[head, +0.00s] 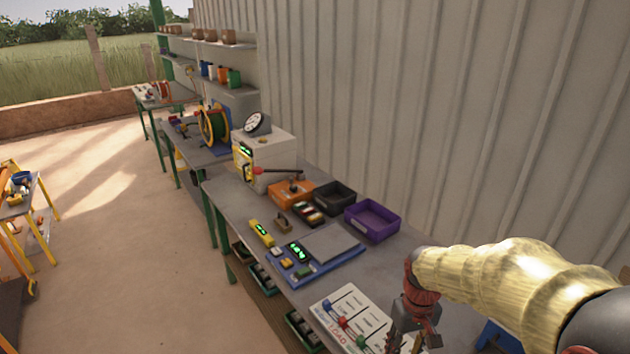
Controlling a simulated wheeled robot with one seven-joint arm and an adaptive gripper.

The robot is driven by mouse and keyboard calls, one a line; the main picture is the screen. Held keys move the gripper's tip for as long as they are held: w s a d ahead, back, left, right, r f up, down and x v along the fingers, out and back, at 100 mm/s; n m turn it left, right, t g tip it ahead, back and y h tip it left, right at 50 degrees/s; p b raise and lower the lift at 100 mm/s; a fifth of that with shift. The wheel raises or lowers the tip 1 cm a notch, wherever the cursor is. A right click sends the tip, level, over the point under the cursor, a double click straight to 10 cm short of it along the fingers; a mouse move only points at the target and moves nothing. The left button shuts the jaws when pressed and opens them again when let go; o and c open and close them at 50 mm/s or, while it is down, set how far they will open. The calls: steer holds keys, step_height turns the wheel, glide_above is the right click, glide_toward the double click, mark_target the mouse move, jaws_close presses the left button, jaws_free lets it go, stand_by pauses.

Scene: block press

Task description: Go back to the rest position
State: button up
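My gripper (405,338) hangs at the end of my yellow-sleeved arm at the bottom right. It is above or beside a white labelled board (352,309) near the front of the workbench (228,190). Its fingertips are small and partly cut off by the lower picture edge, so I cannot tell whether they are open or shut. No held block can be made out. The press (272,151) is a pale box with a round gauge on top, a yellow panel with a green display, and a red-tipped lever at its side.
An orange bin (290,194), a black bin (335,197) and a purple bin (372,217) stand along the wall. A blue scale-like device (310,262) with a grey plate lies before them. A corrugated wall bounds the right. Open floor (150,270) lies left.

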steer(key=s+a+r+m+t+b, duration=0.2)
steer(key=s+r+t+b, duration=0.2)
steer(key=s+r, duration=0.9)
steer(key=shift+s+r+t, duration=0.2)
steer(key=shift+s+t, duration=0.7)
steer(key=shift+t, duration=0.1)
stand_by(1.7)
